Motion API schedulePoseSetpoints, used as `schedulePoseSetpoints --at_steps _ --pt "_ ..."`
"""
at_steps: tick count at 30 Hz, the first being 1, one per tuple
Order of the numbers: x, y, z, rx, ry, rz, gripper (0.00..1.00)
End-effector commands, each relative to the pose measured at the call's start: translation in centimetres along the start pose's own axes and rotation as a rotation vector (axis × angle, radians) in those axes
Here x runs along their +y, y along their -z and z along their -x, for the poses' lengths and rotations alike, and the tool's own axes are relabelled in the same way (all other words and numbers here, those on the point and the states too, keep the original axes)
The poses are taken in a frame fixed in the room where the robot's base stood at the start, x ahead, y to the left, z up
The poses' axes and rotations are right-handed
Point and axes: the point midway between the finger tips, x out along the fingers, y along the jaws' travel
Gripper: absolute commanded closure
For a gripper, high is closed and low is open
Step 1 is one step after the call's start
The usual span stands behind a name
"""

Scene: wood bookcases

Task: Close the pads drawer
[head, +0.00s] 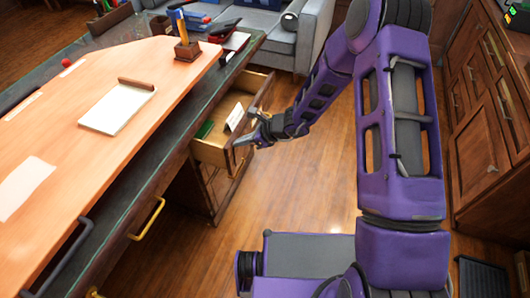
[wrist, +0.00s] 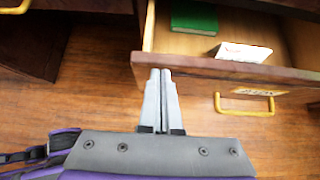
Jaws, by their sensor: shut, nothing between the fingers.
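The open drawer (head: 213,150) sticks out from under the desk in the head view, with a small green item and a white card inside. In the wrist view the drawer front (wrist: 230,70) runs across the upper right, with a yellow handle (wrist: 245,104) below its rim. The green item (wrist: 194,17) and the white card (wrist: 240,52) lie in the drawer. My gripper (wrist: 161,72) is shut and empty, its fingertips at the left end of the drawer front. In the head view my gripper (head: 246,137) is by the drawer front; contact is unclear.
The desk (head: 150,75) carries a notepad (head: 118,107) and a pen holder (head: 187,50). Another desk handle (head: 147,219) is nearer. A grey sofa (head: 290,45) stands behind, and wooden cabinets (head: 488,120) line the right. The wood floor between is open.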

Motion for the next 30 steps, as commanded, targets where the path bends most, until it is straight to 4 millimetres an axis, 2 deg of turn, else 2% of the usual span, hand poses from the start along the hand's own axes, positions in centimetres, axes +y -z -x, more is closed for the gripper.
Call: schedulePoseSetpoints --at_steps 1,3,12,19,30 --pt "0.1 -0.8 -1.2 -0.003 -0.002 0.005 1.00" --pt "0.1 -1.9 -2.4 -0.003 -0.001 0.004 1.00" --pt "0.0 -5.2 -5.8 -0.001 -0.001 0.001 1.00" --pt "0.0 -6.1 -6.8 0.000 0.000 -0.002 1.00" --pt "-0.1 -6.2 -7.0 0.000 0.000 -0.001 1.00"
